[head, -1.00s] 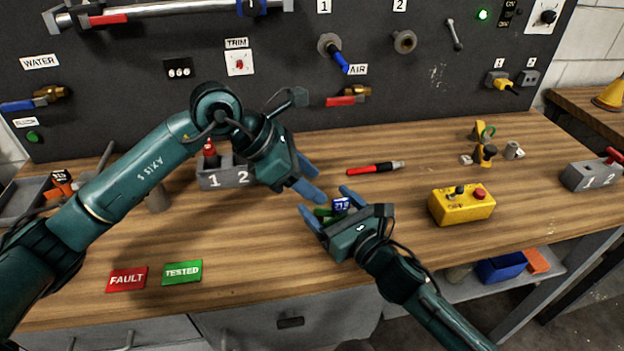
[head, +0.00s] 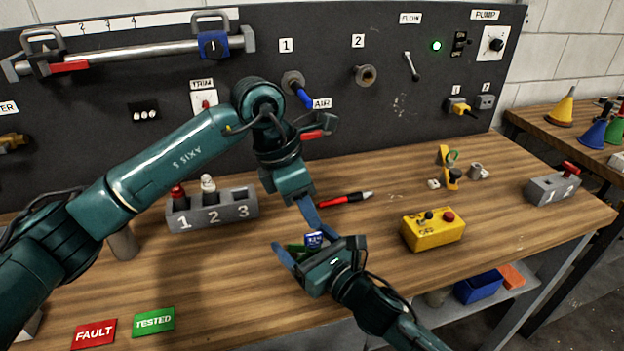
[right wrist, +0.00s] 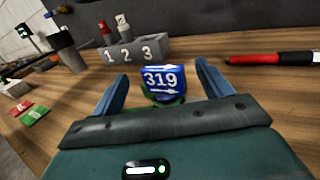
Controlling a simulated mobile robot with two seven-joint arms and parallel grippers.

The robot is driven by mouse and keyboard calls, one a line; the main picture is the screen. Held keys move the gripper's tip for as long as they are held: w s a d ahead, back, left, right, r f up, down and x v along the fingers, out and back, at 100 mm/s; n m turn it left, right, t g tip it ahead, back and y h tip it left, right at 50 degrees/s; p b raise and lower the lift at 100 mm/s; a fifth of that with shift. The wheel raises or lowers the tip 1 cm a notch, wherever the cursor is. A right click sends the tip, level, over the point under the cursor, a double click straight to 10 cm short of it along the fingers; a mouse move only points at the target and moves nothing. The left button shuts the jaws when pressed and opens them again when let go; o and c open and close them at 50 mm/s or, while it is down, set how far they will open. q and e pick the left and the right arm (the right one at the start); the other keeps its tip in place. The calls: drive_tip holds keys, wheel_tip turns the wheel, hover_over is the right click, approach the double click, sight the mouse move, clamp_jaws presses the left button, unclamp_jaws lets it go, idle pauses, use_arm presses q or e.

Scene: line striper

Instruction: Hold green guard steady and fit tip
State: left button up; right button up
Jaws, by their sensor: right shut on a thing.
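My right gripper (head: 298,245) is shut on the green guard (head: 296,247), which is mostly hidden between its fingers. In the right wrist view the gripper (right wrist: 162,72) has the green guard (right wrist: 170,101) low between the fingers. A blue tip (head: 314,240) marked 319 sits at the guard; in the right wrist view the tip (right wrist: 163,80) is directly above the green. I cannot tell how deeply it is seated. My left gripper (head: 310,215) points down just above the blue tip; its fingers overlap in the head view, and it is outside the right wrist view.
A grey rack (head: 240,207) numbered 1, 2, 3 holds a red and a white-topped piece; slot 3 looks empty. A red pen-like tool (head: 345,199) lies behind the grippers. A yellow control box (head: 432,229) stands right. FAULT (head: 94,333) and TESTED (head: 154,321) plates lie front left.

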sight(313, 234)
use_arm(q)
drive_tip(key=shift+w+d+r+y, duration=0.15)
drive_tip(key=shift+d+r+y, duration=0.15)
drive_tip(key=shift+r+y, duration=0.3)
drive_tip(key=shift+w+d+r+y, duration=0.1)
drive_tip(key=shift+d+r+y, duration=0.15)
drive_tip(key=shift+r+y, duration=0.3)
drive_tip(key=shift+y, duration=0.75)
drive_tip(key=shift+f, duration=4.4)
clamp_jaws()
